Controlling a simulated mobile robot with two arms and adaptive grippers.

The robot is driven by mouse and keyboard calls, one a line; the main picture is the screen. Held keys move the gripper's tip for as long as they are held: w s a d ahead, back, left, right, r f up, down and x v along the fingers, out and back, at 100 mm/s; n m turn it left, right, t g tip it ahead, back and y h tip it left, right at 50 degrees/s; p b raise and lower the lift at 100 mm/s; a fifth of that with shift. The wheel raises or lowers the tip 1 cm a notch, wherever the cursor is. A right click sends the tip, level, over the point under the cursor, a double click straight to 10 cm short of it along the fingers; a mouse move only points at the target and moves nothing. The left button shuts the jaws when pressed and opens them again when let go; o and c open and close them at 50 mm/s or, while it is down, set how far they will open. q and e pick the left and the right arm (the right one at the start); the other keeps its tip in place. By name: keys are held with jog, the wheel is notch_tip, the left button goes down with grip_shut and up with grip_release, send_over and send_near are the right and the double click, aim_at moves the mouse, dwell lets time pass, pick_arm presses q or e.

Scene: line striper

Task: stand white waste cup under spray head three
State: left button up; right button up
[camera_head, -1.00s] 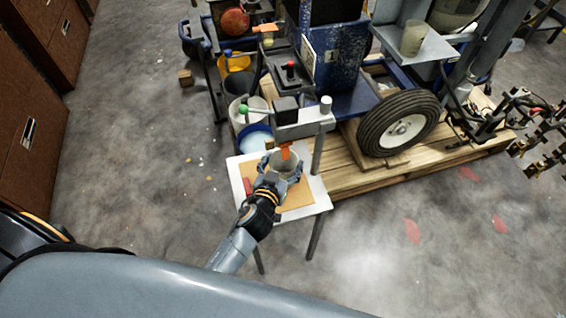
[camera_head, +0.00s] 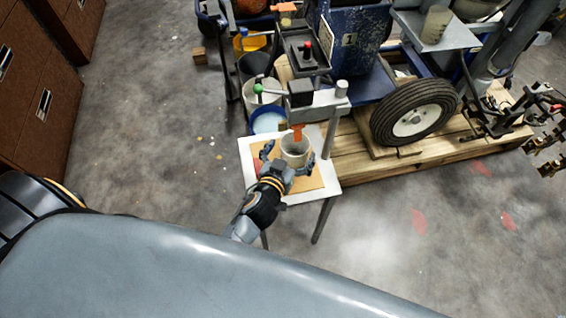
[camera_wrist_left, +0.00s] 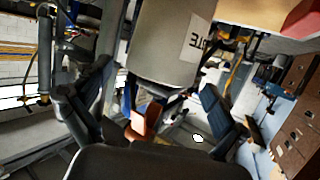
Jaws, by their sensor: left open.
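The white waste cup (camera_head: 295,152) stands upright on the tan board of a small white-topped stand, below the orange spray head (camera_head: 298,131). My left gripper (camera_head: 288,158) is open on the near side of the cup, with a finger out to each side. In the left wrist view the fingers (camera_wrist_left: 155,108) are spread apart with gaps to the cup. My right gripper is not in view.
The white stand (camera_head: 322,188) has a narrow border around the board. A grey arm with a post (camera_head: 329,130) overhangs it. Buckets, including a blue-rimmed one (camera_head: 267,121), stand behind. A wheel (camera_head: 413,117) on a pallet is to the right. The floor at left is clear.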

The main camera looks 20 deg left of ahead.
pick_arm(q)
jog(key=v, duration=0.9)
jog(key=shift+s+r+b, duration=0.2)
jog(key=shift+s+b, duration=0.1)
